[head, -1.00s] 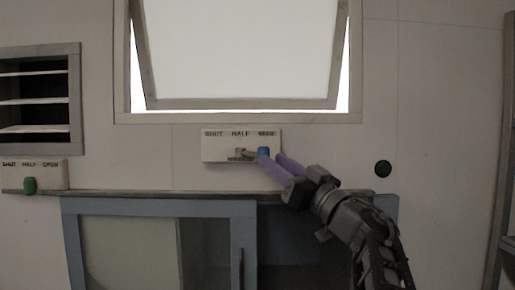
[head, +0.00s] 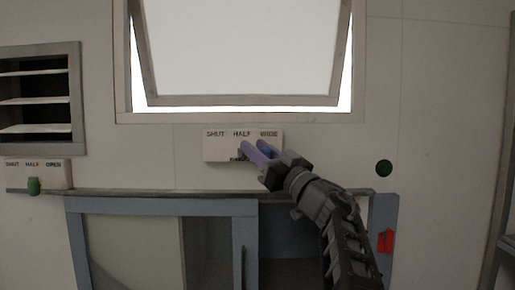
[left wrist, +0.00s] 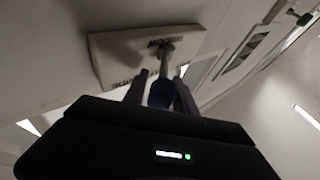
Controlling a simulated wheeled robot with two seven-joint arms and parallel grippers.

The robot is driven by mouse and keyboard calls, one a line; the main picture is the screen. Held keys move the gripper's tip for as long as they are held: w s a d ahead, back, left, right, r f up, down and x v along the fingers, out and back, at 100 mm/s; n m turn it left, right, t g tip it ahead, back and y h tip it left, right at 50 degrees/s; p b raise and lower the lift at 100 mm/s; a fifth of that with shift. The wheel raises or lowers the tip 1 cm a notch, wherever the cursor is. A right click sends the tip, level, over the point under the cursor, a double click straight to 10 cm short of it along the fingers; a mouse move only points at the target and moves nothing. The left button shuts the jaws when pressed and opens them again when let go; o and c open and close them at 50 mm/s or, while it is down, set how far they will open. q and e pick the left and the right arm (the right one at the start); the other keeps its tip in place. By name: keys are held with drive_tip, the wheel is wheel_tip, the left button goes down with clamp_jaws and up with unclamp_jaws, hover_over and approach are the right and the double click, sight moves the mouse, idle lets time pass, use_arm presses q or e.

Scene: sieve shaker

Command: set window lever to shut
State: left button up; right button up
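The window lever has a blue knob (left wrist: 160,95) on a grey stem (left wrist: 165,62). In the head view the fingers mostly hide the knob. The window sash (head: 240,100) is tilted, with a bright gap below it. My right gripper is not in view.
A second lettered plate (head: 55,172) with a green knob (head: 33,187) sits under a louvred vent (head: 40,100) at the left. A blue-framed cabinet (head: 160,206) stands below. A round green knob (head: 384,167) and a red piece (head: 386,241) are at the right.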

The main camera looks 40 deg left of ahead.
use_arm(q)
clamp_jaws()
idle(1.2)
